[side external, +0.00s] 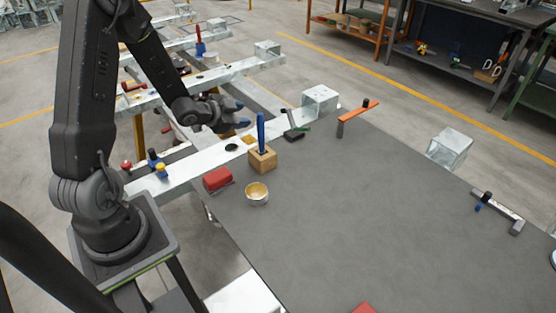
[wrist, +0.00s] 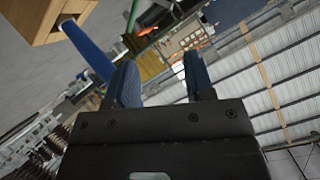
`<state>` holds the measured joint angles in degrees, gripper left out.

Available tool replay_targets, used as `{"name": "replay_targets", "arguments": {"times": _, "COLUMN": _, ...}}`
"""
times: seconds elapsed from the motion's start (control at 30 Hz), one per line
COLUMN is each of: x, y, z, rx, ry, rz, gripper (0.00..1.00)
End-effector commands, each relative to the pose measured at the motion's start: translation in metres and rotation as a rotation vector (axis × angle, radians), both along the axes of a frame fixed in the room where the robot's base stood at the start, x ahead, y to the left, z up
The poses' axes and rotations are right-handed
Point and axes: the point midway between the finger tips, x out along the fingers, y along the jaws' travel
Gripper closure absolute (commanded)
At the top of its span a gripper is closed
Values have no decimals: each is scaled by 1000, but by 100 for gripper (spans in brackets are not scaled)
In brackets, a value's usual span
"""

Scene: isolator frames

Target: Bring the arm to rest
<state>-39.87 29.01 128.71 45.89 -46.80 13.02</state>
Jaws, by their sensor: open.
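My gripper (side external: 240,113) is at the end of my dark arm, raised over the frame beams at the left edge of the grey table (side external: 330,210). In the wrist view its two blue fingers (wrist: 165,82) stand apart with nothing held between them. A wooden block (side external: 262,160) with an upright blue-handled tool (side external: 261,132) stands on the table's left edge, below and to the right of the gripper. In the wrist view the block (wrist: 40,18) is at the top left, with the blue handle (wrist: 88,50) close to the left finger.
A red object (side external: 217,179) and a small cup (side external: 256,194) sit near the block. An orange-topped clamp (side external: 358,112), a black-headed tool (side external: 294,128) and metal blocks (side external: 320,99) line the far edge. The table's middle is clear. Workbenches (side external: 450,65) stand behind.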

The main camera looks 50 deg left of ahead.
Motion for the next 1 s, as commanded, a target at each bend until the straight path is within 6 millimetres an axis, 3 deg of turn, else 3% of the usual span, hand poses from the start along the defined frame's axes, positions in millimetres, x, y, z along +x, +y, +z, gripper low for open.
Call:
{"name": "replay_targets", "arguments": {"times": 0.03, "x": 5, "y": -4, "z": 17, "rx": 43, "ry": 36, "rz": 30, "gripper": 51}}
{"name": "replay_targets", "arguments": {"times": 0.17, "x": 5, "y": -18, "z": 52, "rx": 82, "ry": 131, "rz": 122, "gripper": 51}}
{"name": "replay_targets", "arguments": {"times": 0.37, "x": -18, "y": -64, "z": 106, "rx": 18, "ry": 230, "rz": 241, "gripper": 51}}
{"name": "replay_targets", "arguments": {"times": 0.57, "x": -72, "y": -127, "z": 150, "rx": -134, "ry": 335, "rz": 324, "gripper": 51}}
{"name": "replay_targets", "arguments": {"times": 0.7, "x": -121, "y": -171, "z": 168, "rx": -257, "ry": 425, "rz": 338, "gripper": 51}}
{"name": "replay_targets", "arguments": {"times": 0.9, "x": -179, "y": -212, "z": 179, "rx": -378, "ry": 543, "rz": 318, "gripper": 51}}
{"name": "replay_targets", "arguments": {"times": 1.0, "x": -194, "y": -221, "z": 181, "rx": -404, "ry": 577, "rz": 309, "gripper": 51}}
